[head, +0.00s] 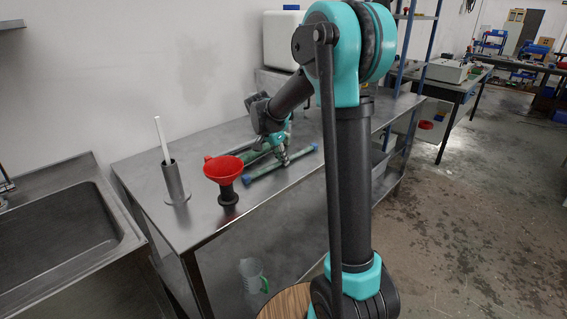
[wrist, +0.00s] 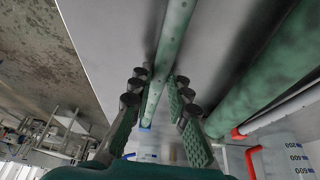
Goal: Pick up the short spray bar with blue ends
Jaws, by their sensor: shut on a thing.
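A green spray bar with blue ends (head: 264,172) lies along the front part of the steel table in the head view. In the wrist view the narrow green bar (wrist: 171,42) runs between my fingers, with a blue end (wrist: 145,125) near the bottom. My gripper (head: 283,158) reaches down to the bar, and in the wrist view its fingers (wrist: 158,88) are shut on it from both sides. The bar looks to be at or very near the table top; any gap is too small to tell. A wider green tube (wrist: 262,75) lies to the right in the wrist view.
A red funnel (head: 223,168) on a dark stand and a metal cylinder holding a white rod (head: 175,182) stand left of the bar on the table (head: 150,170). A sink (head: 60,225) adjoins on the left. A white container (head: 281,40) stands behind.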

